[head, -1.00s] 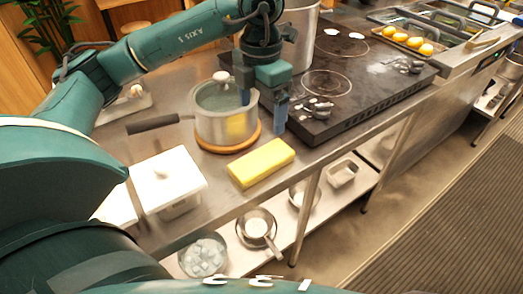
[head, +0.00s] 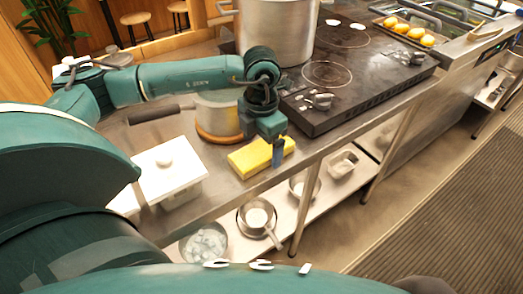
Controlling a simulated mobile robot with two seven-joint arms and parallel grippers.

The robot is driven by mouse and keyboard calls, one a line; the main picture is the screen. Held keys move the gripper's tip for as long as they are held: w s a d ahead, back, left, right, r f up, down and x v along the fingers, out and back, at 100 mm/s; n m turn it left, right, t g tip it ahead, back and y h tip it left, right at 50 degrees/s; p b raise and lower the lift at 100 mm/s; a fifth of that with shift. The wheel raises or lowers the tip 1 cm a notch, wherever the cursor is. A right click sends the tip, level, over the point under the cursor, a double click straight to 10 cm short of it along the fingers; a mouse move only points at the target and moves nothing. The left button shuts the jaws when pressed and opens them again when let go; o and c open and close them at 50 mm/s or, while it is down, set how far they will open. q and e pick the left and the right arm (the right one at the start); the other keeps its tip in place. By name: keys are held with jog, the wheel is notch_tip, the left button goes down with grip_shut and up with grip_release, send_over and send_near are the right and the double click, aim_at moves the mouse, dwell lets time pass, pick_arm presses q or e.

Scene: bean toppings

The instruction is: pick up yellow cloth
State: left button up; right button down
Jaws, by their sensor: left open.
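The yellow cloth (head: 250,161) looks like a flat folded block lying on the steel counter (head: 225,192), near its front edge. My left gripper (head: 263,147) is open and points down right over the cloth. One finger shows at the cloth's front right side; the other is mostly hidden. The gripper covers part of the cloth's far right end, and I cannot tell whether the fingers touch it. My right gripper is not in view.
A pot (head: 216,118) on a wooden board stands just behind the cloth, partly hidden by my left arm. A white lidded box (head: 165,172) is to the left. The black stove (head: 365,80) lies to the right, and a large pot (head: 275,30) stands behind.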

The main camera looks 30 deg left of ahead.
aim_at(262, 148)
pick_arm(q)
jog(key=c, duration=1.2)
jog(key=shift+r, duration=0.1)
notch_tip(262, 148, up, 10)
jog(key=o, duration=0.5)
jog(key=c, duration=0.5)
